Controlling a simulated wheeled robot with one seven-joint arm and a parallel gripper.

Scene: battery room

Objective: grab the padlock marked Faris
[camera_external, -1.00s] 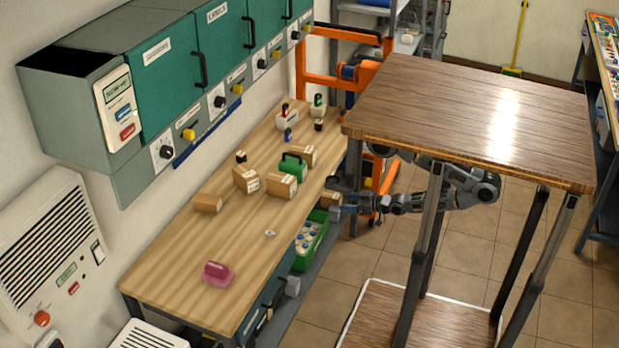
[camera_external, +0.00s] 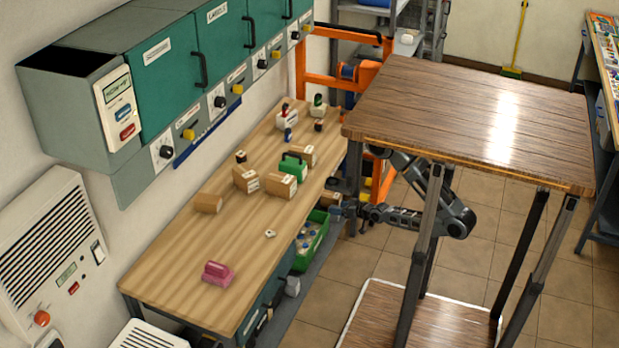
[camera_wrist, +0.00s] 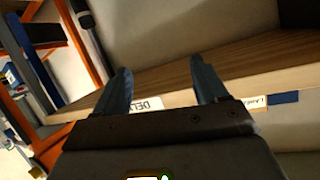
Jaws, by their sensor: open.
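I cannot pick out the padlock marked Faris: no such name is readable in either view. Small coloured pieces stand at the far end of the workbench (camera_external: 185,270), among them a red-topped one (camera_external: 285,107), a green-topped one (camera_external: 318,100) and a blue one (camera_external: 288,134). My gripper (camera_external: 336,210) is beside the bench's right edge, near the green crate. In the wrist view my gripper (camera_wrist: 160,82) is open with nothing between its fingers. Beyond them is a wooden board (camera_wrist: 160,78) with a white label reading "DEL" in part.
Several cartons (camera_external: 282,185) and a green-handled thing (camera_external: 292,166) are on the bench. A pink block (camera_external: 217,273) lies near its front. A green crate (camera_external: 310,241) sits below the right edge. A tall wooden-topped table (camera_external: 470,120) stands close to my arm.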

